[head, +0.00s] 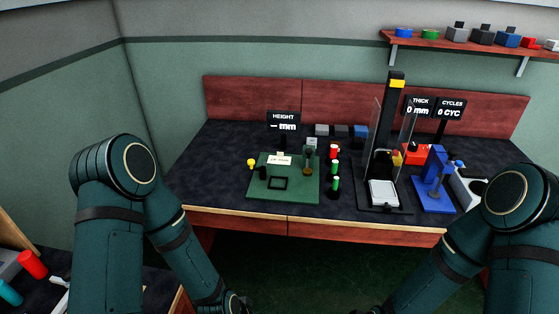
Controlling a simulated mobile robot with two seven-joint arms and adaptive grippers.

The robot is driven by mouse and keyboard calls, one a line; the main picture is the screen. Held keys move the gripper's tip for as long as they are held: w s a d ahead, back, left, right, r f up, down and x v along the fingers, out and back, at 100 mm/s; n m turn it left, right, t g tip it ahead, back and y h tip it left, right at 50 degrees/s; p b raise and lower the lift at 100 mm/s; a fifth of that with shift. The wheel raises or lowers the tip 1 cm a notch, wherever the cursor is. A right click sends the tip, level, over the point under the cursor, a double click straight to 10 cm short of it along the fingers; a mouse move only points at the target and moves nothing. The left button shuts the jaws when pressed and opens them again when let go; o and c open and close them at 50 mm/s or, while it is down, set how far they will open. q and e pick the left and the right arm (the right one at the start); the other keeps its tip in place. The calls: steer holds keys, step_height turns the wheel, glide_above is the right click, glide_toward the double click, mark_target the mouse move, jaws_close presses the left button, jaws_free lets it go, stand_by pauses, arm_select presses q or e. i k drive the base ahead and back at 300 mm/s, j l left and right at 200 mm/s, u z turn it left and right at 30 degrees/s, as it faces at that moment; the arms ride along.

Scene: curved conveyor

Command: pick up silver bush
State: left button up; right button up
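I cannot clearly make out a silver bush in the head view. A small light-grey piece (312,142) stands at the back edge of the green board (300,193), but it is too small to tell what it is. Grey blocks (322,130) sit behind the board. My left gripper (236,303) shows only in part at the bottom edge, in front of and below the bench; its fingers cannot be made out. My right arm comes down at the right, and its gripper is cut off by the bottom edge.
The dark bench (215,165) is clear at its left. A press (390,130) with a white plate (383,193), a blue fixture (434,180) and red and green cylinders (334,170) stand on its right half. A shelf (470,48) holds several coloured parts. A red cylinder (32,264) lies at far left.

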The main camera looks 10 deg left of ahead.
mark_target(312, 143)
steer(key=i+l+u, duration=0.1)
steer(key=l, duration=0.3)
steer(key=i+l+u, duration=0.15)
steer(key=l, duration=0.25)
steer(key=i+l+u, duration=0.1)
steer(key=l, duration=0.35)
steer(key=i+l+u, duration=0.15)
steer(key=l, duration=0.3)
steer(key=i+j, duration=0.15)
steer(key=i, duration=0.2)
